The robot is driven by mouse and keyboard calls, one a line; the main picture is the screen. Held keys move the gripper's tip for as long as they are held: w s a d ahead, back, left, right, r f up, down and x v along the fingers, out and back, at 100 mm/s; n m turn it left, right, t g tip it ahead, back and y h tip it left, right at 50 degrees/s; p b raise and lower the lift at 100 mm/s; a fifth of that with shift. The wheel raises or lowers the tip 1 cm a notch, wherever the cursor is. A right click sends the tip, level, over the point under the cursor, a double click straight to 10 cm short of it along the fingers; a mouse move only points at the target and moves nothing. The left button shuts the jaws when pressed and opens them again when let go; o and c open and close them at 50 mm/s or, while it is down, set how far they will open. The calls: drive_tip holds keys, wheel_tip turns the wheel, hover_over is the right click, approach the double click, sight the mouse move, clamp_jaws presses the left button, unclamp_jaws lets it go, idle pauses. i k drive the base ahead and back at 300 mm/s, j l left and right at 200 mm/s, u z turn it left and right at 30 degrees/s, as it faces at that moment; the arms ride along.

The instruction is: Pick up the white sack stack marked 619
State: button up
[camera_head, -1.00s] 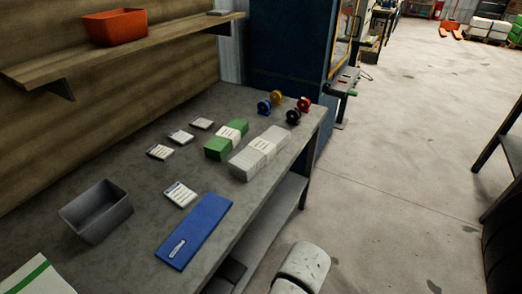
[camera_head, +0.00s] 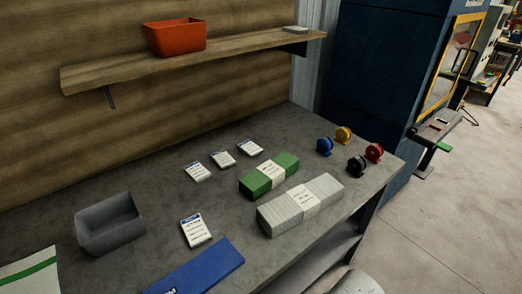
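A white-grey sack stack (camera_head: 280,213) with a pale paper band around its middle lies flat near the front right edge of the grey workbench (camera_head: 150,185). Print shows on the band, but it is too small to read, so I cannot confirm 619. A green sack stack (camera_head: 257,183) with a similar band lies just behind it, with a narrow gap between them. My gripper is not in view.
Several printed cards or labels (camera_head: 223,159) lie left of the stacks. Coloured tape rolls (camera_head: 325,146) stand at the bench's right end. A grey bin (camera_head: 110,224) and blue folded sack (camera_head: 195,268) are left and front. A shelf (camera_head: 120,75) with an orange bin (camera_head: 175,37) hangs above.

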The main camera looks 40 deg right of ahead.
sight(299, 203)
drive_tip(key=l+u, duration=0.15)
drive_tip(key=l, duration=0.4)
drive_tip(key=l+u, duration=0.15)
drive_tip(key=l, duration=0.45)
drive_tip(key=k+l+u, duration=0.15)
drive_tip(key=l, duration=0.4)
drive_tip(key=l+u, duration=0.15)
drive_tip(key=l, duration=0.4)
drive_tip(key=k+l+u, duration=0.15)
drive_tip(key=l, duration=0.4)
